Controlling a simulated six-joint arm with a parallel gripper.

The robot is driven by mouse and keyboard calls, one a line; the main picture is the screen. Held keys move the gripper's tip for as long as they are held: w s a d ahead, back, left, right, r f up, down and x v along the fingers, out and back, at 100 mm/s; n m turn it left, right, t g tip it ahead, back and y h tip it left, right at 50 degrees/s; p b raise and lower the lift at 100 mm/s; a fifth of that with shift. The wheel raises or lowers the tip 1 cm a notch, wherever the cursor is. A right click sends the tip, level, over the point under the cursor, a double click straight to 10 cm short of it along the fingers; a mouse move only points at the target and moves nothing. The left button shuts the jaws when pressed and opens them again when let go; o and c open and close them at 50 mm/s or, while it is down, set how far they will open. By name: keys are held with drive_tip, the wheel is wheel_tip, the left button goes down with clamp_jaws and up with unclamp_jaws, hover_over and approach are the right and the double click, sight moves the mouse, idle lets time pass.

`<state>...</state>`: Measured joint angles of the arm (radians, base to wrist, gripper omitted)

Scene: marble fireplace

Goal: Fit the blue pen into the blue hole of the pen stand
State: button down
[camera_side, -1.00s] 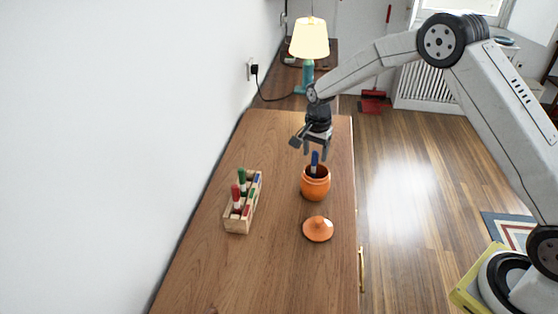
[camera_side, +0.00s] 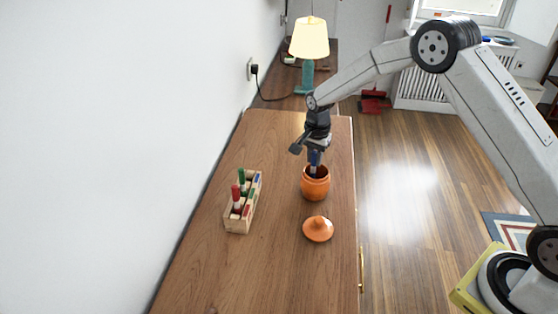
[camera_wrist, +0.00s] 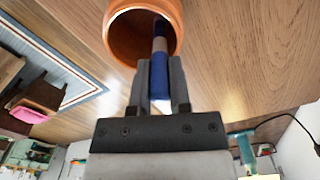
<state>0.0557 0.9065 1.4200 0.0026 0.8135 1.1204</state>
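The blue pen (camera_side: 315,158) stands upright, its lower part inside the orange pot (camera_side: 316,188). In the wrist view the blue pen (camera_wrist: 159,72) runs between my two fingers, with its far end in the pot (camera_wrist: 120,38). My gripper (camera_side: 316,152) points down just above the pot's mouth. In the wrist view my gripper (camera_wrist: 160,85) has a finger against each side of the pen, with no clear gap. The wooden pen stand (camera_side: 237,227) is left of the pot. It holds a red pen (camera_side: 236,196) and a green pen (camera_side: 241,177); a blue mark (camera_side: 257,179) shows on its right side.
The orange lid (camera_side: 318,230) lies on the wooden tabletop (camera_side: 270,270) in front of the pot. A white wall (camera_side: 110,130) borders the left side. A lamp (camera_side: 309,42) stands beyond the far end. The tabletop between stand and pot is clear.

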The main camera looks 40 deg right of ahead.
sight(315, 151)
drive_tip(key=shift+r, duration=0.15)
drive_tip(key=shift+r, duration=0.55)
wheel_tip(315, 151, up, 2)
drive_tip(key=s+r, duration=0.9)
drive_tip(key=s, duration=0.5)
drive_tip(key=shift+a+r, duration=0.3)
drive_tip(key=shift+a, duration=0.05)
drive_tip(key=shift+w, duration=0.1)
